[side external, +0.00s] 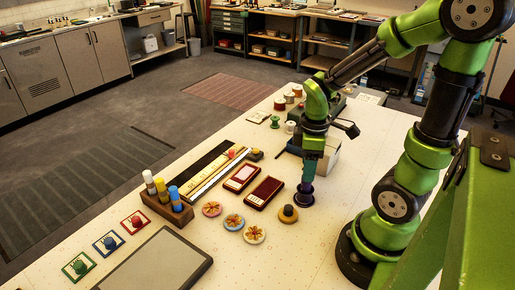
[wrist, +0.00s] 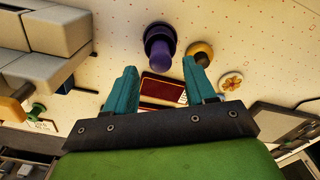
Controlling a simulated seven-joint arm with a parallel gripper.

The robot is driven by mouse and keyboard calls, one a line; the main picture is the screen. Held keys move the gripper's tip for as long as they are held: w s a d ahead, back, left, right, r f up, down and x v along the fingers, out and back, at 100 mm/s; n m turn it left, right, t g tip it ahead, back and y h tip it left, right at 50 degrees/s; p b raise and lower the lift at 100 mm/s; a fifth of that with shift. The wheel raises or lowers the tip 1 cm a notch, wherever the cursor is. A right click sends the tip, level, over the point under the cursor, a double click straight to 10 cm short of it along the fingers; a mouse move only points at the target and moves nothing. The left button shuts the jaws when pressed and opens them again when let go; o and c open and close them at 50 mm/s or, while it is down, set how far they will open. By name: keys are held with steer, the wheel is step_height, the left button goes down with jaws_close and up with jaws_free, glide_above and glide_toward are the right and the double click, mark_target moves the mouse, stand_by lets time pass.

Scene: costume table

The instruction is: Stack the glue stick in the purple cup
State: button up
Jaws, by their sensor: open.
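The purple cup (wrist: 157,33) stands on the table, dark purple with a wide rim, at the top middle of the wrist view. A lighter purple cylinder, which looks like the glue stick (wrist: 162,56), rises upright from it; its lower end is hidden. In the side view the purple cup (side external: 305,199) is directly below my gripper (side external: 309,176), whose fingers partly hide what is there. In the wrist view my gripper (wrist: 160,78) has its teal fingers wide apart, with nothing held between them.
A yellow ring-shaped piece with a dark knob (side external: 288,214) sits close beside the cup. Round flower discs (side external: 233,222), red-framed cases (side external: 264,192) and a wooden holder with paint sticks (side external: 167,206) lie to the left. A grey box (side external: 326,155) stands behind my gripper.

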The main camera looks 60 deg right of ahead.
step_height(320, 180, up, 7)
steer(key=w+a+r+m+t+y, duration=0.2)
steer(key=a+r+m+t, duration=0.5)
steer(key=a+m, duration=0.2)
steer(key=shift+a+r, duration=0.35)
steer(key=shift+a, duration=0.85)
